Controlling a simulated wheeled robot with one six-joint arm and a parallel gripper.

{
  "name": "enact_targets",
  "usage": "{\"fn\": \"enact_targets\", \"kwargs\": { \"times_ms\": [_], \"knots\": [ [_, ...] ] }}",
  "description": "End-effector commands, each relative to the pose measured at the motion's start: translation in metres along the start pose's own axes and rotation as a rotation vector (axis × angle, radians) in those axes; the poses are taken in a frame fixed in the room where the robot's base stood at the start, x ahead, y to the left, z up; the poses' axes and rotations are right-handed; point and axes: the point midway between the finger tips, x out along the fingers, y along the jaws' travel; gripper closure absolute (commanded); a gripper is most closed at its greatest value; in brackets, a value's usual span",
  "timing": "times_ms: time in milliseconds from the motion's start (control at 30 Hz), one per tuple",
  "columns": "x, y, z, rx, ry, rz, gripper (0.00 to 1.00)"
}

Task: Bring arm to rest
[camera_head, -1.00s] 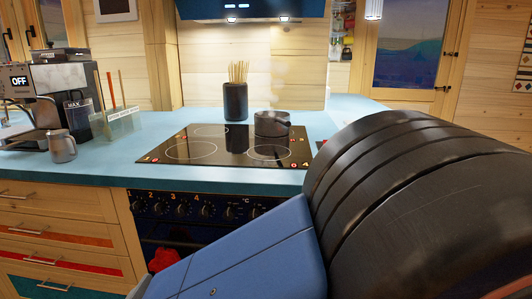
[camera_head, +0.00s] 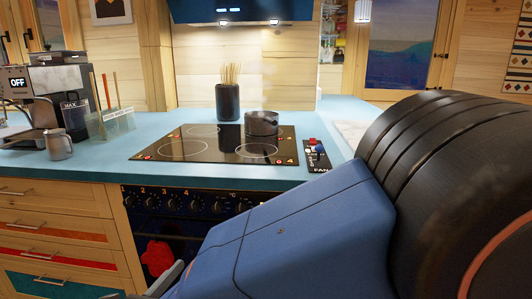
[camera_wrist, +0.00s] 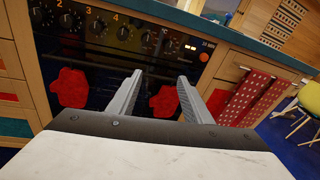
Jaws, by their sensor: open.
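My arm (camera_head: 290,235) fills the lower right of the head view, with its blue link and black joint in front of the counter. My gripper (camera_wrist: 160,85) shows in the wrist view with its two grey fingers apart and nothing between them. It points at the oven front (camera_wrist: 110,50), below the row of knobs. Red oven mitts hang on the oven, one left of the fingers (camera_wrist: 72,88) and one seen between them (camera_wrist: 164,102). In the head view only a small piece of a finger shows at the bottom; the rest is hidden behind my arm.
A blue counter (camera_head: 95,165) holds a black cooktop (camera_head: 200,150) with a dark pot (camera_head: 262,122). A utensil holder (camera_head: 228,102), a coffee machine (camera_head: 50,90) and a metal jug (camera_head: 58,145) stand there too. A red dotted towel (camera_wrist: 246,98) hangs right of the oven.

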Motion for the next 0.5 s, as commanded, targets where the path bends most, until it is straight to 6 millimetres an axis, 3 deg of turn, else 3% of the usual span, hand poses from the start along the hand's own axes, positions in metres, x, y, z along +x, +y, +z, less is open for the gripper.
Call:
{"fn": "enact_targets", "kwargs": {
  "times_ms": [267, 500],
  "knots": [
    [0.057, -0.062, -0.001, 0.140, 0.134, -0.148, 0.55],
    [0.105, -0.139, -0.010, 0.335, 0.281, -0.330, 0.55]
  ]
}}
